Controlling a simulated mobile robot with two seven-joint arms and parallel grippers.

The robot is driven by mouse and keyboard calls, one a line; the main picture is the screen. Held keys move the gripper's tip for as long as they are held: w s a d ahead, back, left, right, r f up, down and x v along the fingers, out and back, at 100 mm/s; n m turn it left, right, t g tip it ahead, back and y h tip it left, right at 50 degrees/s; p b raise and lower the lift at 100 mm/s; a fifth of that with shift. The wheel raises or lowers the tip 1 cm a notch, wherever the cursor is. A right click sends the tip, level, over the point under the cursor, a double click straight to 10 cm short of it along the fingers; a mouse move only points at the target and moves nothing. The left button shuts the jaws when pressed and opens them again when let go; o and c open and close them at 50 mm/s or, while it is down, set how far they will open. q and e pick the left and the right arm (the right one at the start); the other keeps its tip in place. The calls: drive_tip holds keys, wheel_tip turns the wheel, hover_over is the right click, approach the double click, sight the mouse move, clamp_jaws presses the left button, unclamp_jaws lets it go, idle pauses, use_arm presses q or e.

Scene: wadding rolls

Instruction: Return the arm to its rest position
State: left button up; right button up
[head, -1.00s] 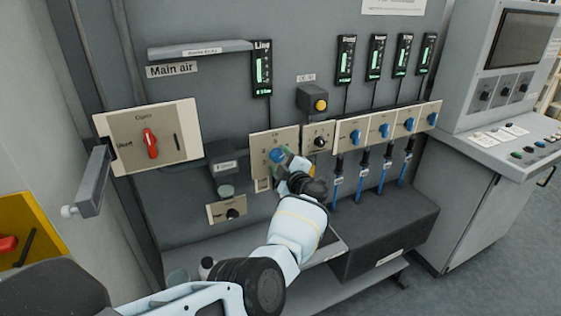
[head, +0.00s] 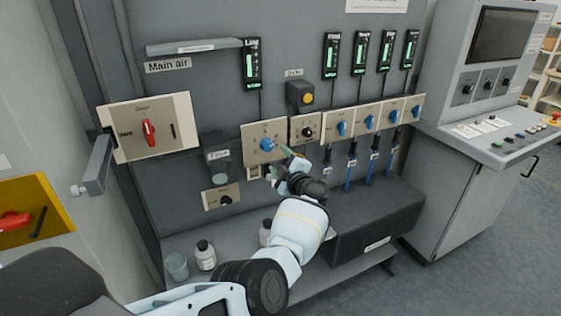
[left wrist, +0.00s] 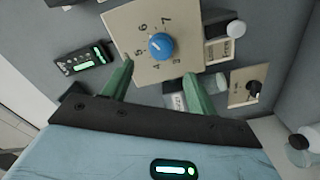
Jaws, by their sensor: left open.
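My left arm comes in from the lower left of the head view. My left gripper (head: 279,163) is open and empty, just below and right of a blue numbered knob (head: 267,145) on a beige plate. In the left wrist view, the green fingers (left wrist: 158,90) stand apart, with the blue knob (left wrist: 161,46) beyond and between them. The fingers do not hold the knob. My right gripper is not in view.
A grey panel holds a red main air handle (head: 149,132), a yellow button (head: 307,98) and several blue valve knobs. A low shelf carries a bottle (head: 205,255) and a beaker (head: 177,266). A control console (head: 490,100) stands right. Floor is open at lower right.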

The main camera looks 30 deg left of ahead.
use_arm(q)
drive_tip(key=shift+a, duration=0.15)
drive_tip(key=s+f+m+t+h, duration=0.6)
drive_tip(key=s+f+m+h, duration=0.3)
drive_tip(key=s+f+m, duration=0.75)
drive_tip(key=s+d+f+m+g+h, duration=0.2)
drive_tip(key=s+d+f, duration=0.2)
drive_tip(key=s, duration=0.7)
drive_tip(key=s+d+f+m+g+h, duration=0.2)
drive_tip(key=s+d+f+m+g, duration=0.1)
drive_tip(key=s, duration=0.9)
drive_tip(key=s+d+f+m+g+h, duration=0.3)
drive_tip(key=s+d+f, duration=0.2)
drive_tip(key=s, duration=0.6)
drive_tip(key=shift+s+d+f, duration=0.25)
drive_tip(key=shift+s+d, duration=0.05)
drive_tip(key=shift+d, duration=0.35)
